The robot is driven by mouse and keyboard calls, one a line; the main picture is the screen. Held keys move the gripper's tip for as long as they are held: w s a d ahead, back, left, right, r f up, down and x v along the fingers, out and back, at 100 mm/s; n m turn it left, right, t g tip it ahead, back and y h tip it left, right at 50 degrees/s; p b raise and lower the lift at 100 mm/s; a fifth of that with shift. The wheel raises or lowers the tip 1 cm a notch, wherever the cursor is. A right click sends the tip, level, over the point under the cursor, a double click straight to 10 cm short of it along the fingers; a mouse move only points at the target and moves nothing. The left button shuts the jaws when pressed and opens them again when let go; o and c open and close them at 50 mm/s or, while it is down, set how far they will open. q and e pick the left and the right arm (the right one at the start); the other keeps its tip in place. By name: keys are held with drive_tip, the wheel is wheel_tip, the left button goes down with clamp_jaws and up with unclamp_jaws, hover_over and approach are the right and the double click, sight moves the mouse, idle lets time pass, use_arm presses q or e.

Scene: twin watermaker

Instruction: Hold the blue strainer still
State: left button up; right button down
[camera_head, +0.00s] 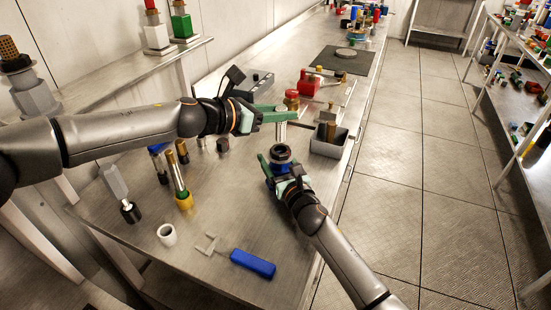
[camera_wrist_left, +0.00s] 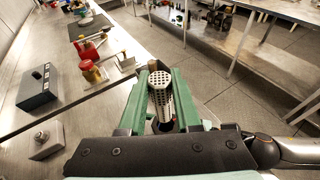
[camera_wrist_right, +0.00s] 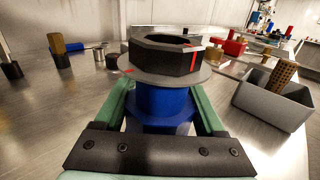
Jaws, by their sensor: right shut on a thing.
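The blue strainer (camera_wrist_right: 163,105) is upright between the fingers of my right gripper (camera_head: 275,168), with a grey flange and a black collar (camera_wrist_right: 165,57) above the blue body. The fingers are shut on the body from both sides. In the head view the black collar (camera_head: 280,153) shows, and the gripper hides most of the blue part. My left gripper (camera_head: 277,110) is shut on a perforated metal cylinder (camera_wrist_left: 161,95) above the strainer. The cylinder's lower end is partly hidden by the fingers in the left wrist view.
A grey bin (camera_head: 328,147) with a tan perforated cylinder stands right of the grippers, near the bench edge. A blue-handled tool (camera_head: 253,263), a white ring (camera_head: 167,235) and a yellow-based post (camera_head: 183,197) are on the bench. A dark control box (camera_head: 255,83) is behind.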

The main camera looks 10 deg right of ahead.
sight(277, 125)
use_arm(q)
clamp_jaws()
drive_tip(key=shift+f, duration=1.65)
